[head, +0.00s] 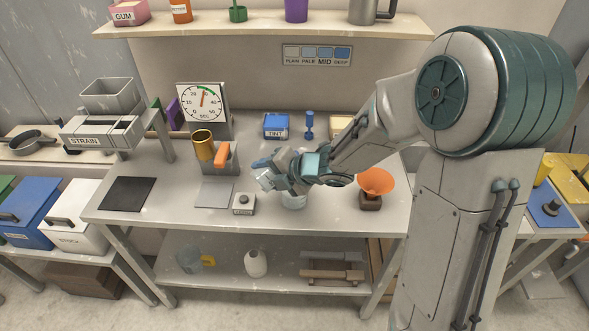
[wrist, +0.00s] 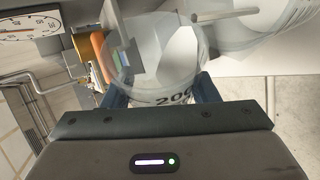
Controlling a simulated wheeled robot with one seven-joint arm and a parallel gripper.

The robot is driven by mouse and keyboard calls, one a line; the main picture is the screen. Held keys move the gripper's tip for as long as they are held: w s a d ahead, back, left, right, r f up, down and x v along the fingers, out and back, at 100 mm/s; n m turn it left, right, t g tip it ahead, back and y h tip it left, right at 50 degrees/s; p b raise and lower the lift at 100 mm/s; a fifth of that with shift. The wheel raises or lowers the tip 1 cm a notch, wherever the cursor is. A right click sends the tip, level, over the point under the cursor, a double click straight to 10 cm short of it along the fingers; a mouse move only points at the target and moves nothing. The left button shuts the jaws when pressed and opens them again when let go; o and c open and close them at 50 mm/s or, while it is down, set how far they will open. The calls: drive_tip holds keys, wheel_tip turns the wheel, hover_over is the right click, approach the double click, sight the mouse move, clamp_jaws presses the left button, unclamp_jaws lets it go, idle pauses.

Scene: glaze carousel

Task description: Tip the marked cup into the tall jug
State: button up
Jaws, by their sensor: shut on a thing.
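My gripper (head: 270,170) is shut on the marked cup (head: 266,181), a clear cup held above the bench and apparently tilted. In the wrist view the cup (wrist: 160,60) fills the space between the fingers (wrist: 155,92), with the dark figure 200 on its wall. A clear vessel (head: 293,202), probably the tall jug, stands on the bench below my wrist and is partly hidden by it. A clear vessel also shows beside the cup in the wrist view (wrist: 262,35). Any liquid level is hard to make out.
A timer dial (head: 203,103), a grey holder with an orange handle (head: 221,157) and a brass cylinder (head: 203,145) stand left of my gripper. A small button box (head: 244,204) is in front. An orange funnel (head: 376,182) is at right. A dark mat (head: 127,194) lies left.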

drive_tip(key=shift+w+d+r+m+g+y+p, duration=0.3)
drive_tip(key=shift+w+d+r+m+y+p, duration=0.2)
drive_tip(key=shift+p, duration=1.1)
drive_tip(key=shift+w+d+r+m+g+y+p, duration=0.1)
drive_tip(key=shift+d+r+m+g+y+p, duration=0.25)
drive_tip(key=shift+p, duration=0.75)
